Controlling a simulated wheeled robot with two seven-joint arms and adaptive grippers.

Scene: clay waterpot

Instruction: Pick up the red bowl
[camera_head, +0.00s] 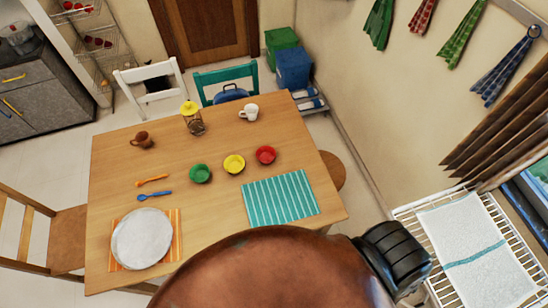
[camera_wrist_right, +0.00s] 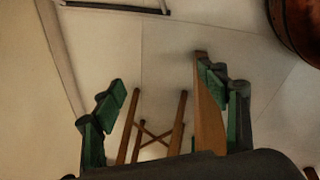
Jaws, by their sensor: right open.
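The red bowl (camera_head: 265,155) sits on the wooden table in the head view, at the right end of a row with a yellow bowl (camera_head: 234,164) and a green bowl (camera_head: 201,173). It looks upright. My right gripper (camera_wrist_right: 163,88) shows only in the right wrist view. Its green-padded fingers are wide apart with nothing between them. It is away from the bowl, which is not in that wrist view. My left gripper is in neither view.
The wooden table (camera_head: 118,190) also holds a striped teal mat (camera_head: 281,198), white plate (camera_head: 141,238), orange (camera_head: 152,180) and blue (camera_head: 154,195) utensils, brown jug (camera_head: 142,140), yellow-topped jar (camera_head: 193,122) and white mug (camera_head: 249,113). Crossed wooden legs (camera_wrist_right: 153,133) stand beyond my right fingers.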

